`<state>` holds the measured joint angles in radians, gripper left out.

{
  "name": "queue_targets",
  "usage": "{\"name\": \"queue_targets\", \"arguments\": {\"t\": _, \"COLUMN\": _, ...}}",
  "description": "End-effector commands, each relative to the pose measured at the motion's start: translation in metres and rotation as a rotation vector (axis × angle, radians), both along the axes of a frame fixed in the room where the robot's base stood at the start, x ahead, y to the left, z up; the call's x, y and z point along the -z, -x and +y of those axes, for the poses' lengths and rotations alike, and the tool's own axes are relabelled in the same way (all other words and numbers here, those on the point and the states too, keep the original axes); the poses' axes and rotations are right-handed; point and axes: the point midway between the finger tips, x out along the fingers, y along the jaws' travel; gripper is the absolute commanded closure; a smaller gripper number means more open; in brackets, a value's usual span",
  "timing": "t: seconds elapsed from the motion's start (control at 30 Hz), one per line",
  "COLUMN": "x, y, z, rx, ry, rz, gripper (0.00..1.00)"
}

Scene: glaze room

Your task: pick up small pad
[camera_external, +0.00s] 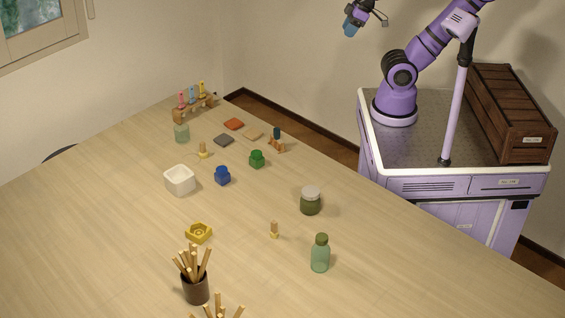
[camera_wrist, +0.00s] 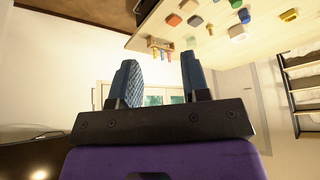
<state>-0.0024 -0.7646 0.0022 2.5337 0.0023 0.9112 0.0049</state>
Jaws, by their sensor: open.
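Three flat pads lie close together on the far part of the table: an orange-red pad (camera_external: 233,124), a tan pad (camera_external: 252,134) and a dark grey pad (camera_external: 223,140). They look close in size, so I cannot tell which one is the small pad. In the wrist view, the orange-red pad (camera_wrist: 173,19) and the grey pad (camera_wrist: 194,20) show near the top edge. My gripper (camera_external: 366,20) is high up at the top of the external view, right of the pads and well away from them. In the wrist view my gripper (camera_wrist: 159,60) has its fingers apart with nothing between them.
A wooden rack (camera_external: 196,107) with coloured items stands behind the pads. A green pot (camera_external: 257,158), blue pot (camera_external: 222,175) and small figure (camera_external: 277,141) stand nearby. A white bowl (camera_external: 180,180), jar (camera_external: 310,200) and bottle (camera_external: 320,253) stand nearer the camera. The left of the table is clear.

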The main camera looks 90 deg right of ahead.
Motion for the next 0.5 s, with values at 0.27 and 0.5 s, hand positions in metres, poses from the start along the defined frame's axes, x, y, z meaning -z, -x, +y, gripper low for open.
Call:
{"name": "queue_targets", "arguments": {"t": 0.27, "x": 0.0, "y": 0.0, "z": 0.0, "rx": 0.0, "ry": 0.0, "rz": 0.0, "gripper": 0.49}}
{"name": "queue_targets", "arguments": {"t": 0.5, "x": -0.0016, "y": -0.003, "z": 0.0011, "rx": -0.011, "ry": 0.004, "rz": 0.003, "gripper": 0.49}}
